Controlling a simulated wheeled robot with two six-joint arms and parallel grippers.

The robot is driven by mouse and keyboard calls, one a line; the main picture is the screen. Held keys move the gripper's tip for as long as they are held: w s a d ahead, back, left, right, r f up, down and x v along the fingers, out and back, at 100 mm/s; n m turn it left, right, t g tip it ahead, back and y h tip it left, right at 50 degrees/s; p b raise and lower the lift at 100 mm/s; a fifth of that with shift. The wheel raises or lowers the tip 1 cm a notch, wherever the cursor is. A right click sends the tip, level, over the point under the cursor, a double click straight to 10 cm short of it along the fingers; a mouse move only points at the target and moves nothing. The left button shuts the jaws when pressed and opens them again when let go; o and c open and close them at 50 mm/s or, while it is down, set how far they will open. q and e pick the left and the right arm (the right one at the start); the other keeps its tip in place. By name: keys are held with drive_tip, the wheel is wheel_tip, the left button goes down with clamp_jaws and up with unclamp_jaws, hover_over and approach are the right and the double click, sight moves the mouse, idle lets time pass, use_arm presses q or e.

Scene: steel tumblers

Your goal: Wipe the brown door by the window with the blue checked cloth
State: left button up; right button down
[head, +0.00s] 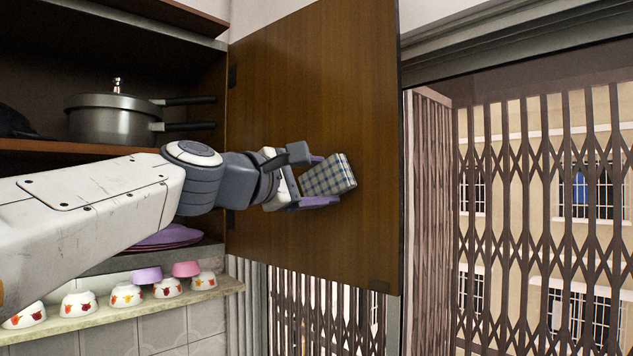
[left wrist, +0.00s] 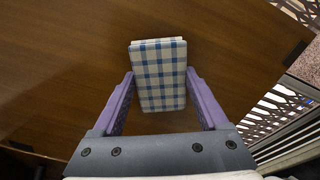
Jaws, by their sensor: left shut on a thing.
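The brown door (head: 310,90) stands open beside the window and fills most of the left wrist view (left wrist: 60,70). The blue checked cloth (head: 330,177) is a folded pad held at the tips of my left gripper (head: 318,180). In the left wrist view the cloth (left wrist: 160,75) sits between the two purple fingers of my left gripper (left wrist: 158,100), which are shut on it. The cloth is in front of the door's lower middle part. I cannot tell for certain whether it touches the door surface. My right gripper is not in view.
A steel pot (head: 112,120) with dark handles stands on the cupboard shelf at the left. Purple plates (head: 165,238) lie below it. Several patterned bowls (head: 126,295) stand on a lower ledge (head: 110,318). A window with a folding metal grille (head: 540,200) is to the right of the door.

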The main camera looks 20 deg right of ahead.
use_arm(q)
drive_tip(key=w+a, duration=0.3)
drive_tip(key=w, duration=0.2)
drive_tip(key=shift+w+a, duration=0.15)
drive_tip(key=shift+w, duration=0.05)
drive_tip(key=shift+s, duration=0.1)
idle(0.4)
drive_tip(key=b+v, duration=0.2)
drive_tip(key=v, duration=0.4)
drive_tip(key=shift+b, duration=0.35)
drive_tip(key=b+v, duration=0.1)
drive_tip(key=v, duration=0.2)
